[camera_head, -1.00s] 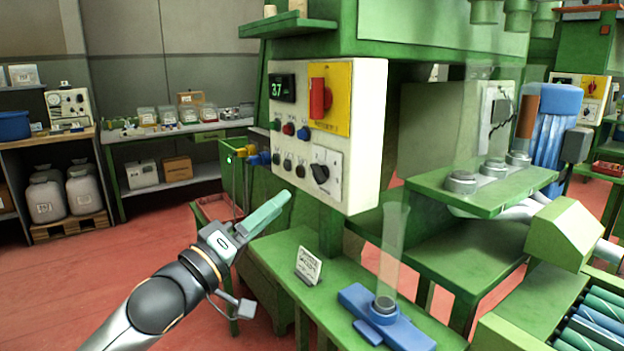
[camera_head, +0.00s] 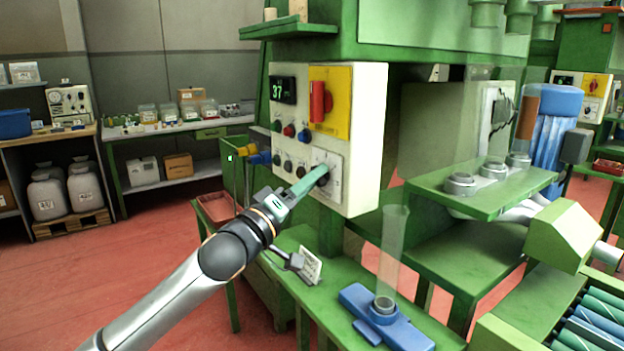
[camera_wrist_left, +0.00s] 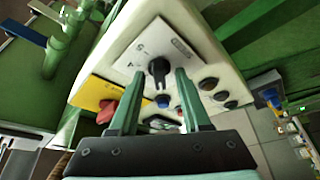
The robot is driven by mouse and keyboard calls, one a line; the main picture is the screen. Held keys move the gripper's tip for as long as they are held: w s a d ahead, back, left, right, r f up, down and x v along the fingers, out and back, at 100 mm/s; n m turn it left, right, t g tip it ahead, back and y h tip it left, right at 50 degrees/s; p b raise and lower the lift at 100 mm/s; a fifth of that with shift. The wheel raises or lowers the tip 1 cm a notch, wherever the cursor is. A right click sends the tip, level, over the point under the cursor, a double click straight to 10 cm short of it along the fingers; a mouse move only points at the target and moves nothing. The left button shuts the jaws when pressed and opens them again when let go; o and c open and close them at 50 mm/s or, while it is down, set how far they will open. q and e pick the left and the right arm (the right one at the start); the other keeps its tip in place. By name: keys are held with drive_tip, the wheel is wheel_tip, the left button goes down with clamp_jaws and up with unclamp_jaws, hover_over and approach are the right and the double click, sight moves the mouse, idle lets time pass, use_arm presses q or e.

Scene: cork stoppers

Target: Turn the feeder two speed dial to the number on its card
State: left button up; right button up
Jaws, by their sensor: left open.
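The black speed dial (camera_head: 325,180) sits on a white plate (camera_head: 333,196) low on the right of the cream control panel. In the left wrist view the dial knob (camera_wrist_left: 158,70) stands between my spread fingertips, with a gap on each side. My left gripper (camera_head: 320,173) is open at the dial, and its fingers hide part of it in the head view. My right gripper is not in view.
The panel carries a display reading 37 (camera_head: 283,90), a red handle on a yellow plate (camera_head: 334,100) and several push buttons beside the dial. A blue fixture with a clear tube (camera_head: 388,318) stands on the bench to the right.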

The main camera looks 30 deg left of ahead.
use_arm(q)
drive_tip(key=shift+w, duration=0.1)
clamp_jaws()
idle(0.4)
